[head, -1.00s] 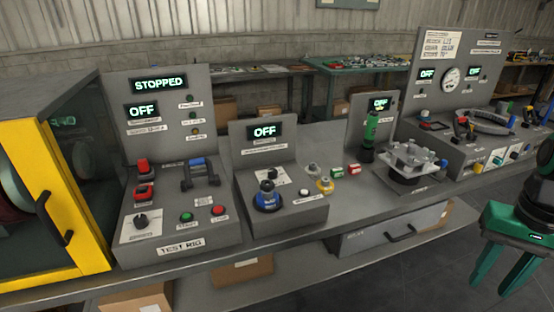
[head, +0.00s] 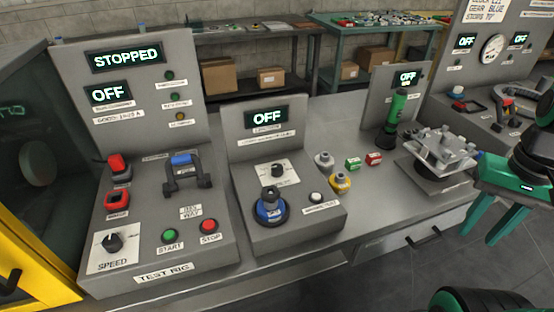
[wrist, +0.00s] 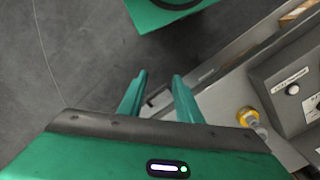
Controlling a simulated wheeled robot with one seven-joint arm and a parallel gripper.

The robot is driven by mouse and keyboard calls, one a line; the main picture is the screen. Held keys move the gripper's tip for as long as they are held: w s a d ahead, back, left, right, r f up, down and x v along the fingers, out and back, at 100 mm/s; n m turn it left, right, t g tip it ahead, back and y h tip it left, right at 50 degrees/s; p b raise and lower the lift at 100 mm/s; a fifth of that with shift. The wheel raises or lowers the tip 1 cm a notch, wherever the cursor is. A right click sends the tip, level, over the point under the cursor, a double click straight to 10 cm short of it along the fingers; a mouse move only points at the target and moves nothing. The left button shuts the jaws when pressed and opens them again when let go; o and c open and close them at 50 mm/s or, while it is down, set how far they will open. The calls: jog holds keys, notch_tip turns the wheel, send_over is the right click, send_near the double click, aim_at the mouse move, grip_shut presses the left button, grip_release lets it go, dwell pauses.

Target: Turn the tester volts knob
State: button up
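The middle grey box (head: 325,220), which looks like the tester, has a screen reading OFF. A black knob (head: 278,171) on a white dial plate sits on its sloped top, behind a blue round part (head: 270,208). The labels are too small to read. My gripper (head: 477,235) is at the right of the head view, well to the right of this box, with its fingers apart and nothing between them. In the wrist view my open gripper (wrist: 160,76) is over the floor and bench edge; part of the box (wrist: 284,112) shows at the right.
The test rig (head: 163,270), with a speed knob and a screen reading STOPPED, stands left of the tester. A yellow-black connector (head: 340,182), small green and red blocks (head: 373,158), a green cylinder (head: 397,108) and a metal fixture (head: 440,150) stand to its right.

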jog(key=shift+o, duration=0.6)
jog(key=shift+o, duration=1.2)
jog(key=shift+s+r, duration=0.2)
jog(key=shift+s, duration=0.05)
jog(key=w+a+r+n, duration=0.2)
jog(key=w+n, duration=0.2)
jog(key=w, duration=0.1)
jog(key=w+a+r+n, duration=0.2)
jog(key=w+a+n, duration=0.1)
jog(key=w+n, duration=0.25)
jog(key=n, duration=2.3)
send_over(277, 165)
notch_tip(277, 165, down, 10)
jog(key=shift+s+f, duration=0.15)
jog(key=c, duration=1.1)
